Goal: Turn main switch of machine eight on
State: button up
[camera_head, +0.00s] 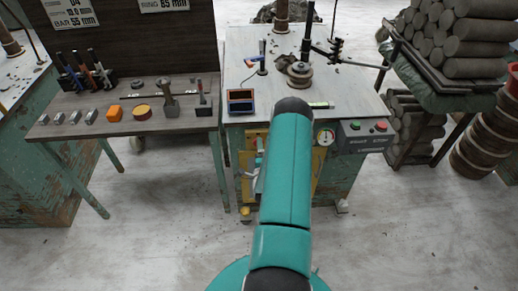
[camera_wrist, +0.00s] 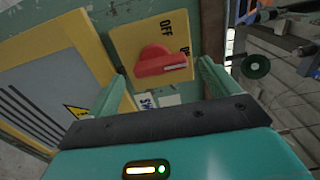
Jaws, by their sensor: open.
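The red rotary switch (camera_wrist: 150,62) sits on a yellow plate (camera_wrist: 122,38) in the wrist view. The plate reads OFF above the knob, and a second short label at its upper right is only partly legible. The knob's white mark points right, close to that second label. My gripper (camera_wrist: 163,72) is open, one finger on each side of the knob, with nothing clamped. I cannot tell whether a finger touches it.
A grey panel with a yellow frame and warning triangle (camera_wrist: 75,110) is left of the switch. A pressure gauge (camera_head: 325,137) and a grey button box (camera_head: 365,135) are on the bench front. A wooden tool table (camera_head: 180,122) stands left. The floor in front is clear.

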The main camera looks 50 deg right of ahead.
jog(key=v, duration=1.1)
jog(key=shift+s+a, duration=0.1)
jog(key=shift+s, duration=0.05)
